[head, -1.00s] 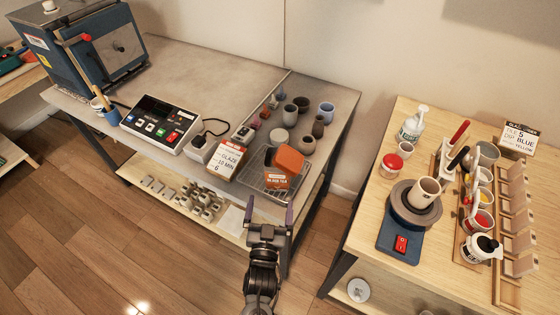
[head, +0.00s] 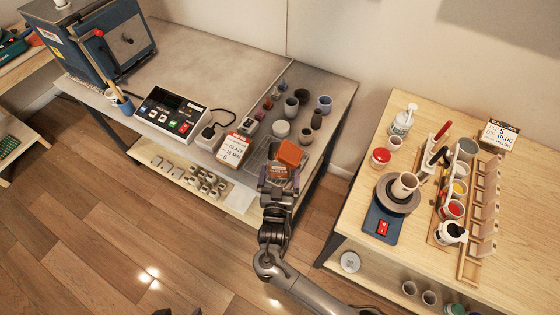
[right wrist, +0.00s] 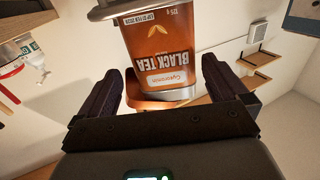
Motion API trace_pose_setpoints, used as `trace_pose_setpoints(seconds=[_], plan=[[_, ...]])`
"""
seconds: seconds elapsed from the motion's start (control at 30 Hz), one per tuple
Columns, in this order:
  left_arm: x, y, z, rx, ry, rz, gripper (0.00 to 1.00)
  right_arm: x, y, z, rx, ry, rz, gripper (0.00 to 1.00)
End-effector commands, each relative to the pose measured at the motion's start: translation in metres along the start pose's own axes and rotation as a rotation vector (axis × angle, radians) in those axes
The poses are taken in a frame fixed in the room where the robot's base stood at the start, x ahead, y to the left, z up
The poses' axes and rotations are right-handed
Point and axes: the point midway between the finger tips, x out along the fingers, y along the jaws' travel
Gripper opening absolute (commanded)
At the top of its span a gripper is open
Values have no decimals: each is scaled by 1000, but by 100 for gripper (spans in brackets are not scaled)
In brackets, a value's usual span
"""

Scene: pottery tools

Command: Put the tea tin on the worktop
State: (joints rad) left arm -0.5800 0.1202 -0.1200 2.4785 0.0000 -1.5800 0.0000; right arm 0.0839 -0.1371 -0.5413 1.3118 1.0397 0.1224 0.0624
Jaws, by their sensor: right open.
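The tea tin (head: 291,153) is orange with a "Black Tea" label and stands on a wire rack at the front right of the grey table. In the right wrist view the tin (right wrist: 160,50) is seen close up, upside down in the picture, between and just beyond the fingers. My right gripper (head: 278,172) is open at the tin's front side, its fingers to either side; I cannot tell whether they touch it. It hides the tin's lower part in the head view. Dark tips at the bottom edge of the head view (head: 180,312) look like my left gripper, mostly out of frame.
The grey worktop (head: 215,65) has a wide bare area at the back. The wooden table (head: 520,215) at right holds a potter's wheel (head: 383,222) and paint pots.

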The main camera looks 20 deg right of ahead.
Motion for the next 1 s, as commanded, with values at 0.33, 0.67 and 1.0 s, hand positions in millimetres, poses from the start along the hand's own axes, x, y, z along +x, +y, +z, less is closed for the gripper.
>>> trace_pose_setpoints(seconds=[0.33,0.67,1.0], plan=[[-1,2,-1,-7,1,5,100,26,-4,-1,-1,3,0,100],[0,0,0,0,1,0,100,57,-6,1,0,0,-1,100],[-1,-2,0,6,1,-5,100,58,-6,1,0,-1,-1,85]])
